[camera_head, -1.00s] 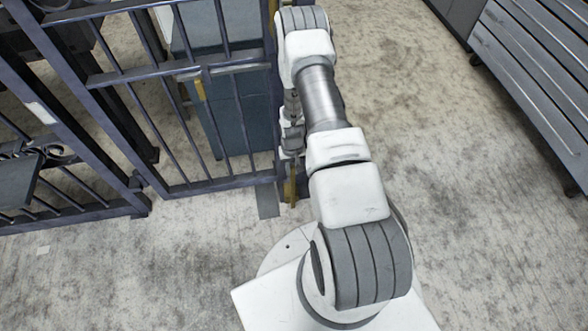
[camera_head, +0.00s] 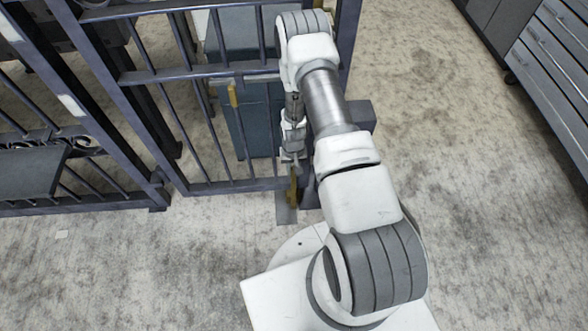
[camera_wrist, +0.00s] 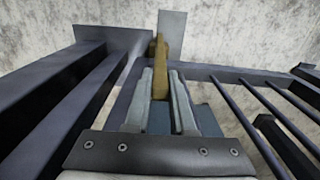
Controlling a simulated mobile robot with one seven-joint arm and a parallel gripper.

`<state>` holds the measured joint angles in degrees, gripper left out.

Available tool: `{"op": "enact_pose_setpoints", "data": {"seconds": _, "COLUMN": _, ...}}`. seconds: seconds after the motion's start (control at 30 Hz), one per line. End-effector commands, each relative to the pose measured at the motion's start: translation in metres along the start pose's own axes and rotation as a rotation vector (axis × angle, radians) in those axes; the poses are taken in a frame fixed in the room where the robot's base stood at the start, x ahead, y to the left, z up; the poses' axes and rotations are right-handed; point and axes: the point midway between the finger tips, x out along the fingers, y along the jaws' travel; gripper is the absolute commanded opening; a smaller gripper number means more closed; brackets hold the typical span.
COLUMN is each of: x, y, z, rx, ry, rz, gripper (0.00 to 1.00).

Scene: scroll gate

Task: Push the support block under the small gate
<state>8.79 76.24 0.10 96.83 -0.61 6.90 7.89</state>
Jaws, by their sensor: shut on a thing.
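The small gate (camera_head: 205,75), dark metal with upright bars, spans the left of the head view; its bottom rail also shows in the wrist view (camera_wrist: 225,73). A narrow yellow piece (camera_head: 293,187), apparently the support block, stands low by the gate's right end. In the wrist view the yellow piece (camera_wrist: 160,60) sits between my gripper's fingers (camera_wrist: 163,85), which are shut on it. My gripper (camera_head: 292,160) points down near the rail in the head view, partly hidden by my arm. Whether the block is under the rail cannot be told.
A flat grey plate (camera_head: 284,212) lies on the floor beside the yellow piece. A dark post (camera_head: 312,188) stands close right of my gripper. A blue-grey box (camera_head: 252,125) is behind the bars. Grey drawers (camera_head: 555,70) are far right; floor between is clear.

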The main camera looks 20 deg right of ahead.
Motion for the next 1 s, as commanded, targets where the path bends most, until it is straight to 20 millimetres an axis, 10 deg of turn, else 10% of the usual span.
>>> {"op": "enact_pose_setpoints", "data": {"seconds": 0.23, "x": 0.000, "y": 0.000, "z": 0.000, "rx": 0.000, "ry": 0.001, "rz": 0.000, "gripper": 0.53}}
{"op": "enact_pose_setpoints", "data": {"seconds": 0.63, "x": -0.011, "y": 0.000, "z": 0.000, "rx": 0.000, "ry": 0.001, "rz": 0.000, "gripper": 0.53}}
{"op": "enact_pose_setpoints", "data": {"seconds": 1.0, "x": -0.095, "y": 0.000, "z": -0.001, "rx": -0.001, "ry": 0.003, "rz": 0.000, "gripper": 0.53}}
